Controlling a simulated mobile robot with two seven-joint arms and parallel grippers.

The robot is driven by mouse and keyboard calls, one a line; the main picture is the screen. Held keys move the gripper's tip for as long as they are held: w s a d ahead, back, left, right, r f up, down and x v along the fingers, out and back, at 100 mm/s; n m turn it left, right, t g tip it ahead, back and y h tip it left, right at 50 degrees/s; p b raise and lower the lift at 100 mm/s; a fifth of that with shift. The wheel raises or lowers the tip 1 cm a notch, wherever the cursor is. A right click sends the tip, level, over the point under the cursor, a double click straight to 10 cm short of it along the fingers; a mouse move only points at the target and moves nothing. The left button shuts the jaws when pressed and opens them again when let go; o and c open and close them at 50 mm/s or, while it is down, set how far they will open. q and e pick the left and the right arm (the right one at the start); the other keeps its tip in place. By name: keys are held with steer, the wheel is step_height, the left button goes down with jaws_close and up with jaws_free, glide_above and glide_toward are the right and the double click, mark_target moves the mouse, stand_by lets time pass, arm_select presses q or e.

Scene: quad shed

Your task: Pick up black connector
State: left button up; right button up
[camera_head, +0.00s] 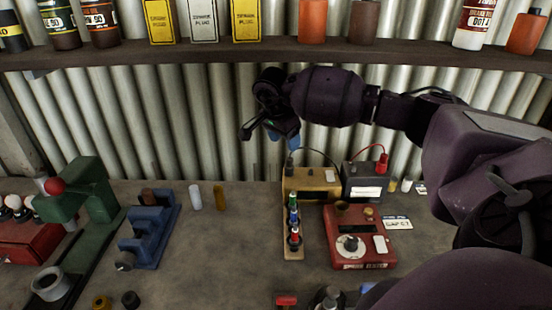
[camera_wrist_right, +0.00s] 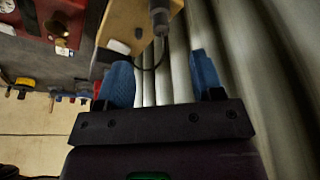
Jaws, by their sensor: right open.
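The black connector (camera_head: 290,163) stands upright at the left end of the top of a small wooden box (camera_head: 318,180) on the bench. A thin black cable arches from it toward a dark battery (camera_head: 364,181). In the right wrist view the connector (camera_wrist_right: 159,20) shows as a grey-black cylinder on the wooden box, beyond the fingertips. My right gripper (camera_head: 282,138) has blue fingers and hangs just above the connector, close to the corrugated wall. In the wrist view its fingers (camera_wrist_right: 162,75) are apart with nothing held between them. My left gripper does not show.
A red clip (camera_head: 383,157) sits on the battery. A red tester (camera_head: 360,238) and a rack of small coloured parts (camera_head: 293,228) stand in front. A blue vise (camera_head: 150,230) is at left. A shelf (camera_head: 200,53) with bottles runs above my right arm.

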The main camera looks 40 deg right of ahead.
mark_target(289, 159)
steer(key=x, duration=0.4)
steer(key=shift+d+f, duration=0.1)
steer(key=shift+f, duration=0.25)
steer(key=shift+p+x, duration=0.35)
steer(key=shift+x, duration=0.4)
steer(key=shift+p+x, duration=0.35)
steer(key=shift+x, duration=1.9)
steer(key=shift+w, duration=0.1)
steer(key=c, duration=1)
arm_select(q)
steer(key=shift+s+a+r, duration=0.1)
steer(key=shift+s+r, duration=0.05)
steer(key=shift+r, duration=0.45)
arm_select(e)
steer(key=shift+r, duration=0.1)
